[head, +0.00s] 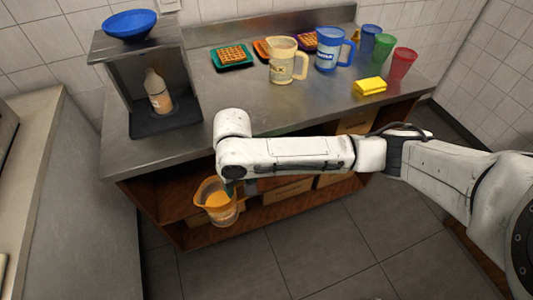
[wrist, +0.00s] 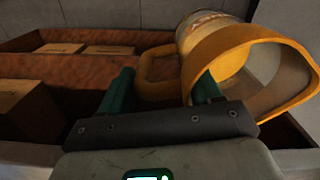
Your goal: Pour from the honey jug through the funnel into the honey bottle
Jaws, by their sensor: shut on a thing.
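The honey jug (head: 212,206), clear with an orange rim and handle, hangs in front of the counter's lower shelf with amber honey showing inside. My gripper (wrist: 162,92) is shut on the jug's orange handle; in the wrist view the jug (wrist: 228,55) is at upper right, its wide mouth facing right. The head view mostly hides my gripper behind the arm. The blue funnel (head: 130,24) sits on top of a grey stand (head: 98,46) at the left of the counter. The honey bottle (head: 157,94), pale with an amber lower part, stands upright inside the stand under the funnel.
A cream jug (head: 283,62), a blue jug (head: 328,50), waffles on coloured trays (head: 232,57) and several coloured cups (head: 402,64) stand at the back. A yellow sponge (head: 370,86) lies at right. Boxes (head: 288,190) fill the shelf below. The counter's front middle looks clear.

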